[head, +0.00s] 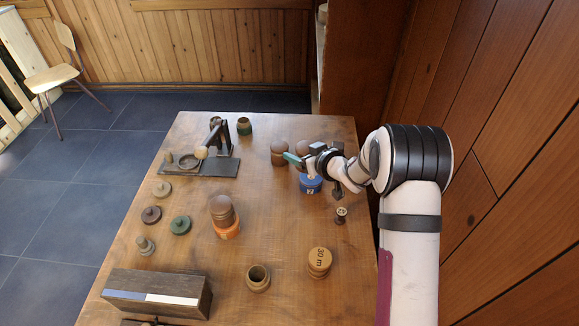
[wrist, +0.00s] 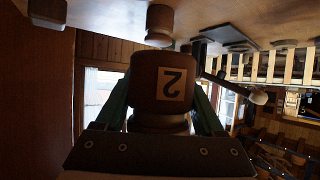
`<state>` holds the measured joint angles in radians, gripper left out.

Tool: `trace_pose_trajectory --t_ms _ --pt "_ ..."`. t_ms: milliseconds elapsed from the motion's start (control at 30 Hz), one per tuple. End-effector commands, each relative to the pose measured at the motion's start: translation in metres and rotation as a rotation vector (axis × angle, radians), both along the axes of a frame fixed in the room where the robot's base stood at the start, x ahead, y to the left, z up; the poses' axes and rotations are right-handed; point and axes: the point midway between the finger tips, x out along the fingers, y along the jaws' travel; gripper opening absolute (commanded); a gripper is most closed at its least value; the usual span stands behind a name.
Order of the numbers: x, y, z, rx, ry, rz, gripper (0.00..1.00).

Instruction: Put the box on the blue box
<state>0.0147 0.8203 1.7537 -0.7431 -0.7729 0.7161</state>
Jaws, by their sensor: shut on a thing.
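My gripper (head: 299,160) is shut on a brown turned box. The box (wrist: 162,85) fills the middle of the wrist view, between the green fingers, with a pale label reading 2. In the head view only a brown part of the held box (head: 302,147) shows behind the gripper. The blue box (head: 310,186) stands on the table just below my gripper, with a pale label; my gripper hides part of its top. The held box appears higher than the blue box, but I cannot tell whether they touch. I cannot make out the blue box in the wrist view.
A brown-topped wooden box (head: 279,154) stands close left of the gripper. A small labelled spool (head: 341,214) is in front. An orange-based box (head: 225,217), a "30 m" box (head: 319,262) and a dark metal stand (head: 215,160) are on the table (head: 285,220). Its centre is clear.

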Motion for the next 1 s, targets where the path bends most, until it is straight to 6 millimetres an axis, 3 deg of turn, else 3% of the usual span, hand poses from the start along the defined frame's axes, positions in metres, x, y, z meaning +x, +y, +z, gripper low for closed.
trace_pose_trajectory --t_ms 200,300,367,467,700,867,1000 --pt "-0.003 -0.087 0.028 0.001 -0.008 -0.015 0.14" --pt "-0.01 -0.115 0.034 -0.004 0.001 -0.016 0.14" --pt "-0.012 -0.121 0.034 -0.005 0.006 -0.013 0.14" --pt "-0.006 -0.106 0.022 -0.005 0.013 -0.009 0.14" --pt "0.022 -0.038 -0.022 -0.006 0.013 -0.009 0.14" --pt "0.031 -0.02 -0.036 -0.006 0.01 -0.012 0.14" --pt "0.031 -0.019 -0.065 -0.006 0.014 -0.014 0.14"
